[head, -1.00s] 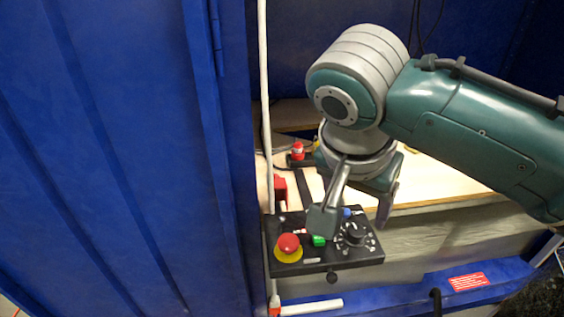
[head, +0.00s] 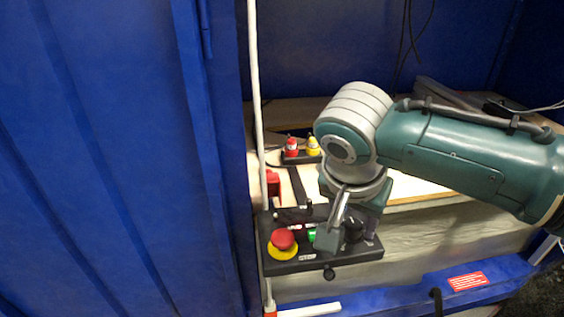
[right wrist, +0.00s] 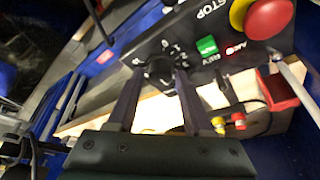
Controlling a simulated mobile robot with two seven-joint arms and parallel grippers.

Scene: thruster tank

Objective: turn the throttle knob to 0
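The throttle knob (head: 354,231) is a black round dial at the right of the black control panel (head: 290,264). In the right wrist view the knob (right wrist: 159,72) lies between my right gripper's fingertips, with white scale marks beside it. My right gripper (head: 350,236) points down at the panel, its fingers apart on either side of the knob. Whether the fingers touch the knob I cannot tell. The fingers also show in the right wrist view (right wrist: 160,76). The knob's pointer is not clear, and the fingers hide part of the dial. My left gripper is not in view.
A red emergency stop button (head: 282,239) on a yellow ring and a green switch (right wrist: 206,45) share the panel. A white pole (head: 257,120) and blue wall (head: 110,150) stand left. Red (head: 291,147) and yellow (head: 313,146) parts stand behind on the wooden surface.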

